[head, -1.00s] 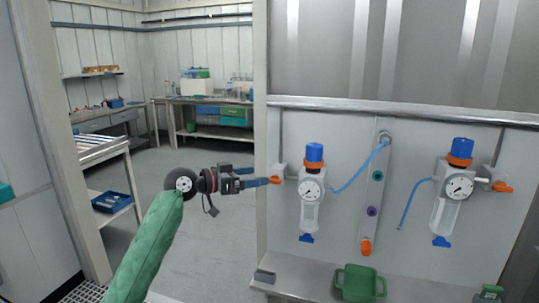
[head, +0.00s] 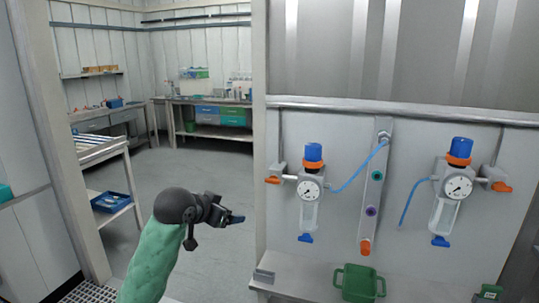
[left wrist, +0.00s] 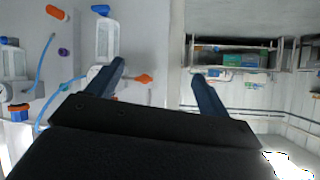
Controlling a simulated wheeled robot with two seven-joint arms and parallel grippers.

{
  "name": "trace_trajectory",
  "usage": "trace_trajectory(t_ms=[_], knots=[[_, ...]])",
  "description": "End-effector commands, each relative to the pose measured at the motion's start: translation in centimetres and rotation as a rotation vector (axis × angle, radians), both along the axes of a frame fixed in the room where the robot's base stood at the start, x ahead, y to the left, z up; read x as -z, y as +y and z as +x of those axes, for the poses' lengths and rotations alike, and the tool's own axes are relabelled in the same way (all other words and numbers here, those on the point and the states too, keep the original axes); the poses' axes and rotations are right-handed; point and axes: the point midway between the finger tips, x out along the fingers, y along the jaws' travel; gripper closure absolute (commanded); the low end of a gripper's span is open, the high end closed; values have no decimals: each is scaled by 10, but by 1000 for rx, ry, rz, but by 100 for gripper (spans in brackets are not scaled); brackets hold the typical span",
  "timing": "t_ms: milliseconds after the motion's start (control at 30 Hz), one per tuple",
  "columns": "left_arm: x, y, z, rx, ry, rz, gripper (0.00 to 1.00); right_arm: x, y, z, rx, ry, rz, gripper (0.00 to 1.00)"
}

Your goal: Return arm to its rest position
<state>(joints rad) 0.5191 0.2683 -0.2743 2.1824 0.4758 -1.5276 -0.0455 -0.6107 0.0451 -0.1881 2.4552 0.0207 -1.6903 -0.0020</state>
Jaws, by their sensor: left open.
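My left arm, in a green sleeve, comes in from the lower left in the head view. Its gripper (head: 237,218) is in the air left of the wall panel and touches nothing. In the left wrist view the two blue fingers (left wrist: 160,85) are spread apart with nothing between them. The left membrane vessel (head: 309,200), with a blue cap, gauge and orange valve handle (head: 273,180), hangs on the panel to the right of the gripper. A second vessel (head: 452,195) hangs farther right. My right gripper is not in view.
A green bin (head: 358,283) stands on the ledge below the panel. A blue hose (head: 357,178) runs from the left vessel to a grey strip with coloured ports. A cart with a blue tray (head: 111,202) stands at the left. Open floor (head: 205,165) lies beyond the arm.

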Motion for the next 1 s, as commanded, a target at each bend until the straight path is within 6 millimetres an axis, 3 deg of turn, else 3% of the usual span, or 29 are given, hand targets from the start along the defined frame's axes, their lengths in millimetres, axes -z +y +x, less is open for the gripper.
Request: trace_trajectory(t_ms=[100,500,1000], knots=[[36,11,-25,-81,48,24,20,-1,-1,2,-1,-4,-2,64],[146,39,-114,-277,213,76,20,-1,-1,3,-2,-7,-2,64],[264,47,-241,-366,443,87,20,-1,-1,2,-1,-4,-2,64]])
